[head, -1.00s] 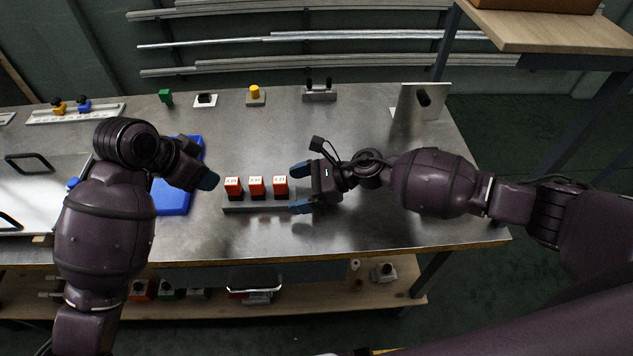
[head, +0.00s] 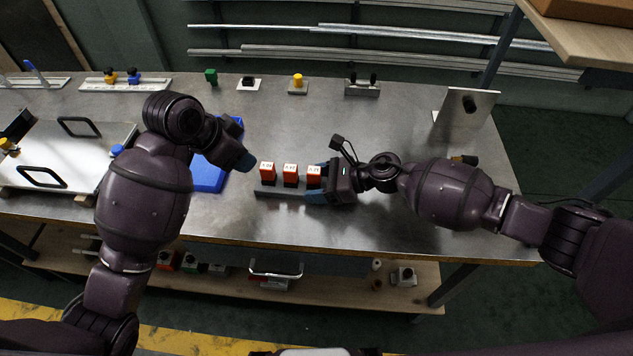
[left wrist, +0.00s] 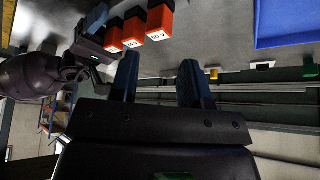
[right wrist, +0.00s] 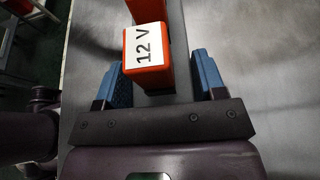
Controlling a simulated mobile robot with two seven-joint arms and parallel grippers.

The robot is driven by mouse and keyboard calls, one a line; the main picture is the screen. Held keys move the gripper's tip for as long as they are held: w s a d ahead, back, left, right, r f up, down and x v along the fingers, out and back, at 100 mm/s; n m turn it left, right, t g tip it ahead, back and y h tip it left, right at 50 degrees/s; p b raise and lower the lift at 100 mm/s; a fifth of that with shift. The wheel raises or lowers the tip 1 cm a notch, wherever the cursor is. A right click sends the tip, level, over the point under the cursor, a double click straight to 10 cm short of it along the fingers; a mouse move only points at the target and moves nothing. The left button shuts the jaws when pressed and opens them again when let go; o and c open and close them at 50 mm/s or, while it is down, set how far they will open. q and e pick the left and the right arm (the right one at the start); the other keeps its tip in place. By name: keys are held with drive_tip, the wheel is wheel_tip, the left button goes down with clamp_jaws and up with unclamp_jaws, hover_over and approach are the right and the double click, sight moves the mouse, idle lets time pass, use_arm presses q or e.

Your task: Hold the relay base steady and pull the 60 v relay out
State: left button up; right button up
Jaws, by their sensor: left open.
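The 60 V relay (head: 267,172) is the leftmost of three orange relays in the dark relay base (head: 267,193); its label also shows in the left wrist view (left wrist: 160,20). A middle relay (head: 291,175) and the 12 V relay (head: 314,176) sit right of it; the 12 V one fills the right wrist view (right wrist: 147,50). My right gripper (head: 317,186) straddles the base's right end, fingers close on both sides, and appears shut on it. My left gripper (head: 247,163) is open and empty, a little left of the 60 V relay, apart from it.
A blue tray (head: 208,178) lies behind my left forearm. A metal bracket plate (head: 467,107) stands at the right, and several small parts line the back of the table. A handled panel (head: 85,150) lies at the left. Bare tabletop lies behind the relays.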

use_arm(q)
drive_tip(key=shift+o, duration=1.4)
drive_tip(key=shift+w+r, duration=0.2)
drive_tip(key=shift+r, duration=0.15)
wheel_tip(320, 180, up, 5)
drive_tip(key=n+y, duration=0.1)
drive_tip(key=n, duration=0.1)
hover_over(265, 165)
drive_tip(key=w, duration=0.1)
drive_tip(key=f+n+g+y, duration=0.1)
drive_tip(key=n, duration=0.4)
drive_tip(key=f+n+g+y, duration=0.1)
drive_tip(key=n, duration=0.4)
drive_tip(key=f+n+y, duration=0.1)
drive_tip(key=n, duration=0.4)
drive_tip(key=shift+s+d+f+g, duration=0.15)
drive_tip(key=shift+d+g, duration=0.25)
drive_tip(key=n, duration=0.3)
drive_tip(key=shift+s+a+f, duration=0.15)
drive_tip(key=shift+f, duration=0.15)
drive_tip(key=n, duration=0.2)
drive_tip(key=shift+s+a+f+n+g, duration=0.1)
drive_tip(key=shift+s+a+n+g, duration=0.05)
drive_tip(key=shift+n+g, duration=0.2)
drive_tip(key=n, duration=0.4)
drive_tip(key=shift+s+a+y, duration=0.1)
drive_tip(key=shift+y, duration=0.2)
wheel_tip(265, 165, down, 12)
